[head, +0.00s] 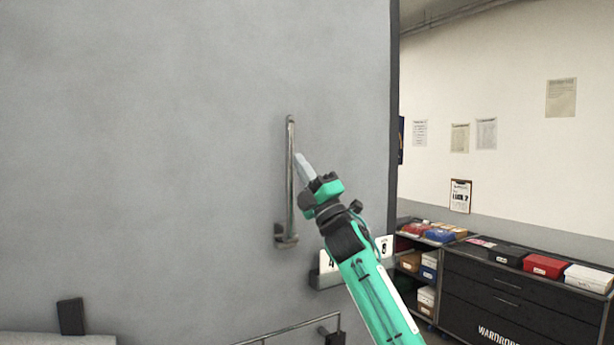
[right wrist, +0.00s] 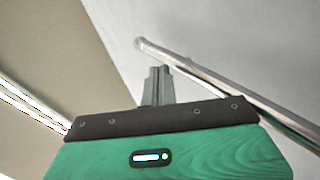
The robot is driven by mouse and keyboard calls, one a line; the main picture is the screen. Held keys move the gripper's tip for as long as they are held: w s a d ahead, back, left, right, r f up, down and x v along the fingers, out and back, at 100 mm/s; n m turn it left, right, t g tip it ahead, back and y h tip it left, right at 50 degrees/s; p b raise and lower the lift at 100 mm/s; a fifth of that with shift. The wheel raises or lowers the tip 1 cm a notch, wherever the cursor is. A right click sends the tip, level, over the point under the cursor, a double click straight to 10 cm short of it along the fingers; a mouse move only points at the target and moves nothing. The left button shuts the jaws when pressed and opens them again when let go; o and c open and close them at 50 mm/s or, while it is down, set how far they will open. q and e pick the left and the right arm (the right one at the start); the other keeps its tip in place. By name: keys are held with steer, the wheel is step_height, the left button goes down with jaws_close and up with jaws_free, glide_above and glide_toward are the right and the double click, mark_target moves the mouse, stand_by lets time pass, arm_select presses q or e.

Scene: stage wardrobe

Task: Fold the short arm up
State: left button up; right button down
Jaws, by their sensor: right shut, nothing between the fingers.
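A short metal arm (head: 291,178) stands upright along the grey panel, its bracket (head: 286,238) at its lower end. My right gripper (head: 304,164) is shut and empty, just right of the upper half of this arm, with a small gap in the head view. In the right wrist view the closed fingers (right wrist: 157,84) point away from me, and the metal bar (right wrist: 200,80) runs slanting to their right. I cannot tell whether the fingers touch it. My left gripper is not in view.
The grey panel (head: 150,150) fills the left. At right are a dark cabinet (head: 470,285) and several boxes, including a red one (head: 543,265). Space before the upper panel is clear.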

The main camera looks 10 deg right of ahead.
steer(key=shift+w+r, duration=0.2)
steer(key=shift+w, duration=0.25)
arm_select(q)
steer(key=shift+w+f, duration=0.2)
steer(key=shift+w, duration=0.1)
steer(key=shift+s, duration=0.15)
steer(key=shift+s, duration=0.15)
arm_select(e)
steer(key=shift+f, duration=0.1)
